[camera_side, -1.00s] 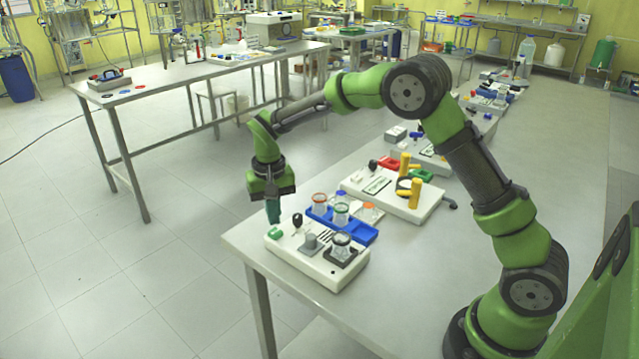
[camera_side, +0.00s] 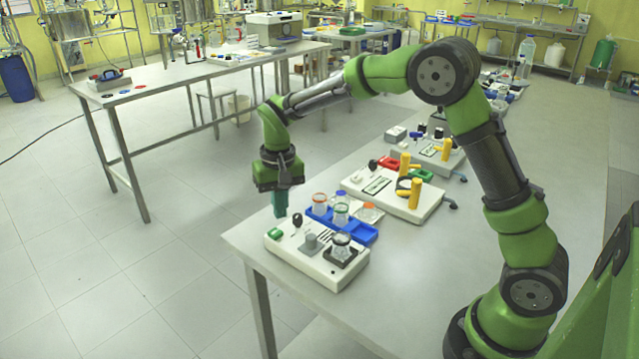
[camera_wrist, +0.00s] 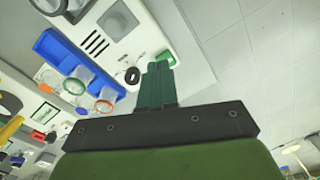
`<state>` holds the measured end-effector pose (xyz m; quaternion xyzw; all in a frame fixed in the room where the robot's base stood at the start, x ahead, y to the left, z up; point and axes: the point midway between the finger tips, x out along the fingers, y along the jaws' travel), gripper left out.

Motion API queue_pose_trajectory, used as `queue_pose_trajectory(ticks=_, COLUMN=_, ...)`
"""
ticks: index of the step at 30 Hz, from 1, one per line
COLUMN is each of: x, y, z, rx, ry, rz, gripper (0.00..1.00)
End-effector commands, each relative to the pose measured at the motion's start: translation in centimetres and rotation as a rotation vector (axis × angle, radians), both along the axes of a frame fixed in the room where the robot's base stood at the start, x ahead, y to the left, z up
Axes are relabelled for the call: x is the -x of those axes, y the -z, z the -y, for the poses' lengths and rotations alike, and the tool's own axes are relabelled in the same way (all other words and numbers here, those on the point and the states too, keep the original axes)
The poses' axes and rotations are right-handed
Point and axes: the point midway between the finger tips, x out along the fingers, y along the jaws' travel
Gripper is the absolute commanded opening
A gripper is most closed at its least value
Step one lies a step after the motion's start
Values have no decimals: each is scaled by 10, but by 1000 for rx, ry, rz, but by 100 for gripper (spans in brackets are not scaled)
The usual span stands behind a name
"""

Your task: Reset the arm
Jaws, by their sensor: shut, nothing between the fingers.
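My gripper (camera_side: 280,204) points down with its green fingers together and nothing between them. In the side view it hangs above the left back edge of the white station (camera_side: 318,272), apart from it. In the wrist view the closed fingers (camera_wrist: 157,83) show at the centre. The white station carries a green block (camera_side: 275,233), a black knob (camera_side: 297,219), a grey block (camera_side: 311,243) and a glass vessel (camera_side: 341,246) on a dark base.
A blue tray (camera_side: 358,233) with glass jars stands just right of my gripper. Behind it is a white station with yellow handles (camera_side: 417,192). The table's left edge is close, with open floor beyond. The table front is clear.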

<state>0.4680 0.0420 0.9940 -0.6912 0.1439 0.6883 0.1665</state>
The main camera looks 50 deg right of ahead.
Motion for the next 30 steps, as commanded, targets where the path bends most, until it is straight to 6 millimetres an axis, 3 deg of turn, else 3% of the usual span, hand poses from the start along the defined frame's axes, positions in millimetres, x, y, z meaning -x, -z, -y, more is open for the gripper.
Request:
queue_pose_trajectory(ticks=9, x=93, y=-73, z=3, rx=-79, ry=-68, rz=198, gripper=0)
queue_pose_trajectory(ticks=15, x=158, y=-101, z=4, rx=-108, ry=-90, rz=354, gripper=0)
queue_pose_trajectory(ticks=19, x=195, y=-109, z=6, rx=-117, ry=-91, rz=454, gripper=0)
queue_pose_trajectory(ticks=24, x=225, y=-116, z=7, rx=-122, ry=-83, rz=556, gripper=0)
queue_pose_trajectory(ticks=30, x=233, y=-130, z=9, rx=-119, ry=-77, rz=624, gripper=0)
